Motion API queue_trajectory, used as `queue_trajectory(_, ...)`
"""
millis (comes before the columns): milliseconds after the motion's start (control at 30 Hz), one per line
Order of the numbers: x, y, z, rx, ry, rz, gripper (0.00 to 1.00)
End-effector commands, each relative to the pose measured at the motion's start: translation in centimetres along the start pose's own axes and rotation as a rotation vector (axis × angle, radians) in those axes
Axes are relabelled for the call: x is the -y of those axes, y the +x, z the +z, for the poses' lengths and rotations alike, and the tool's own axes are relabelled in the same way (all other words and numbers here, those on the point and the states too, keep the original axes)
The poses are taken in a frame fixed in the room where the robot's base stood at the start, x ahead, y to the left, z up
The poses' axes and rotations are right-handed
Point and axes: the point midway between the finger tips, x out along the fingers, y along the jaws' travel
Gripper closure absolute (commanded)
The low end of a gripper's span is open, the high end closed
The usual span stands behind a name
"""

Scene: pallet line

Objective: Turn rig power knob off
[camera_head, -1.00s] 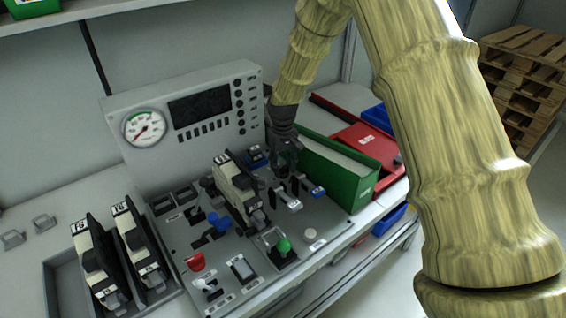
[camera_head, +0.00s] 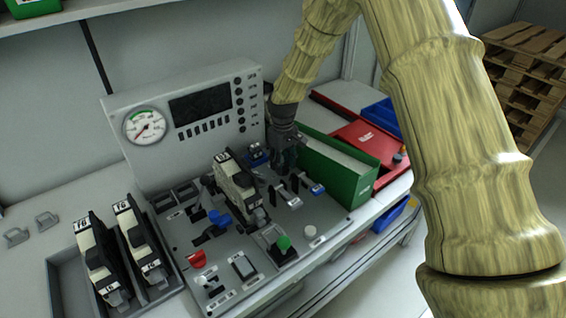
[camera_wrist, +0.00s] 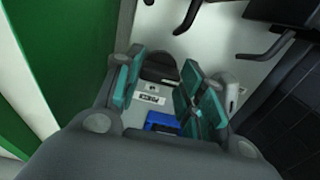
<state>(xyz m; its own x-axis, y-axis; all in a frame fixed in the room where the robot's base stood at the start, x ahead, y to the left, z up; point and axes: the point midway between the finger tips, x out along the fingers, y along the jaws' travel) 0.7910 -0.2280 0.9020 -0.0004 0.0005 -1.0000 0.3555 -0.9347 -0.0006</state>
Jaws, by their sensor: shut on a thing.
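The grey control rig (camera_head: 162,215) stands on the bench, with a gauge and dark display on its upright back. My gripper (camera_head: 283,160) points down at the rig's back right, beside the green box. A small label and a blue part (camera_wrist: 162,122) show near the fingers. The label is too small to read, and the knob's setting cannot be told. In the head view my gripper hides the knob.
A green box (camera_head: 352,186) stands close right of my gripper, with a red case (camera_head: 355,140) behind it. A black and cream unit (camera_head: 237,185) stands upright on the rig to the left. Levers and a green-topped knob (camera_head: 283,243) are in front.

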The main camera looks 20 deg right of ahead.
Motion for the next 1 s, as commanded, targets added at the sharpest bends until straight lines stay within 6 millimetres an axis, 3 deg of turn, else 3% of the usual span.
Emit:
queue_trajectory(33,-0.1,-0.1,-0.1,-0.003,-0.001,0.001,0.57)
queue_trajectory(133,-0.1,-0.1,-0.1,-0.002,-0.001,0.001,0.39)
queue_trajectory(567,0.0,-0.7,-0.1,-0.001,0.0,0.001,0.39)
queue_trajectory(1000,0.0,-7.8,-0.1,-0.004,-0.001,0.001,0.39)
